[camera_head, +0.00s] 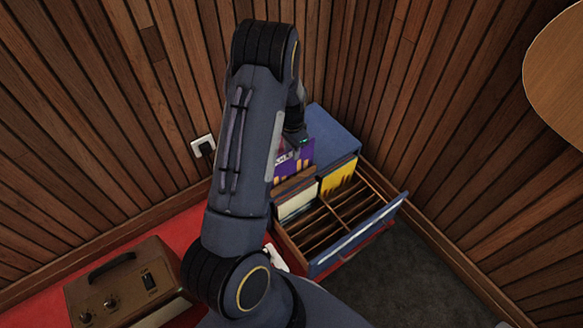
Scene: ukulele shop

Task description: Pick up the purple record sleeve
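The purple record sleeve (301,156) stands upright at the back of the open record drawer (345,248), and its top rises above the other sleeves. My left arm covers its left part. My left gripper (297,146) is at the sleeve's top edge, mostly hidden behind my own forearm. Its fingers do not show clearly, so I cannot tell whether they are closed on the sleeve. My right gripper is out of view.
A yellow sleeve (339,177) and a pale sleeve (297,203) stand in the drawer, whose front slots are empty. The blue cabinet (334,139) sits in a wood-panelled corner. A brown case (122,287) is at lower left. A wall outlet (203,145) is at left.

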